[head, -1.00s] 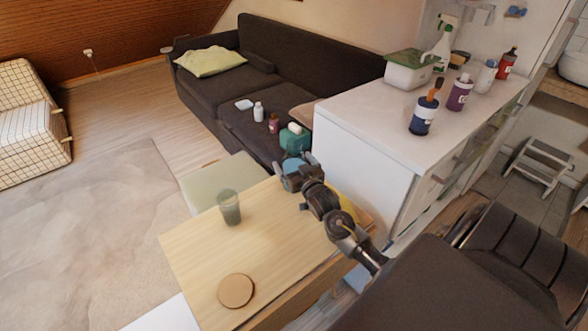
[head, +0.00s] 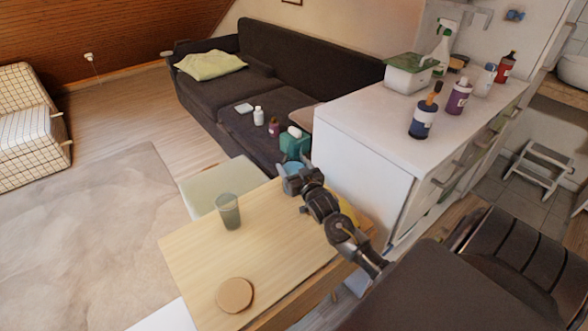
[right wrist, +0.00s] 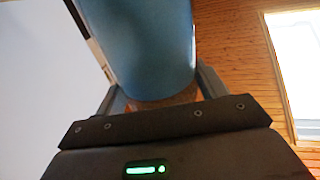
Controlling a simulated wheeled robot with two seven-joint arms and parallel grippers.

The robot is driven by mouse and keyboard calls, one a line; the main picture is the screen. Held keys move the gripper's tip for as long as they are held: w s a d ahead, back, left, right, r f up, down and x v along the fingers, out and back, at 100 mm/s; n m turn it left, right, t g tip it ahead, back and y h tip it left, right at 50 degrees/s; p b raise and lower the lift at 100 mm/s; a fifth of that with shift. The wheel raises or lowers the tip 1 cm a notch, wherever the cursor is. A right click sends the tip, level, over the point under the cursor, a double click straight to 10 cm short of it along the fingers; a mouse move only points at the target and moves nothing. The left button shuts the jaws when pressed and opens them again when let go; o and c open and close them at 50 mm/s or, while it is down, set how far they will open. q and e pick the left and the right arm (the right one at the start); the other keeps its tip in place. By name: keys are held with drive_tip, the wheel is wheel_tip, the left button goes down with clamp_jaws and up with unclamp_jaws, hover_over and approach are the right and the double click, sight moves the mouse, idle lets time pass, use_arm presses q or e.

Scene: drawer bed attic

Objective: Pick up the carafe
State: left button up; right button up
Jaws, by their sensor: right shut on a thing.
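A blue, rounded vessel (head: 293,168), which I take to be the carafe, shows at the far end of the wooden table. My right gripper (head: 290,179) is at it and hides part of it. In the right wrist view the blue vessel (right wrist: 145,45) fills the space between the two fingers (right wrist: 160,90), which are shut on its sides. Its top is out of that view. Whether its base touches the table is not clear. My left gripper is not in view.
The wooden table (head: 200,262) holds a grey-green glass (head: 229,211) and a round wooden disc (head: 235,295). A white cabinet (head: 365,165) with bottles on top stands close to the right of my gripper. A teal container (head: 296,147) is behind, near the dark sofa (head: 200,92).

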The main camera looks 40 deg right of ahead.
sight(297, 162)
drive_tip(key=shift+r, duration=0.5)
drive_tip(key=r, duration=0.3)
drive_tip(key=shift+s+a, duration=0.15)
drive_tip(key=shift+s, duration=0.15)
use_arm(q)
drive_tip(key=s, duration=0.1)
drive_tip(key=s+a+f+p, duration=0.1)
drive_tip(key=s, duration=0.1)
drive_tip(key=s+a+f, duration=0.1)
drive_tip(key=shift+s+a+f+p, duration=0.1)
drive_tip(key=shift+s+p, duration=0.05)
drive_tip(key=shift+p, duration=0.15)
use_arm(e)
drive_tip(key=s+a+r, duration=0.6)
drive_tip(key=s+r, duration=0.3)
drive_tip(key=s, duration=0.3)
drive_tip(key=shift+a+f, duration=0.1)
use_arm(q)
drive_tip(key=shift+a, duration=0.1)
use_arm(e)
drive_tip(key=a+r+n+y, duration=0.2)
drive_tip(key=a+y, duration=0.2)
drive_tip(key=a, duration=1.3)
drive_tip(key=shift+w+a+n+t, duration=0.15)
drive_tip(key=shift+w+n+t, duration=0.15)
drive_tip(key=shift+n, duration=0.1)
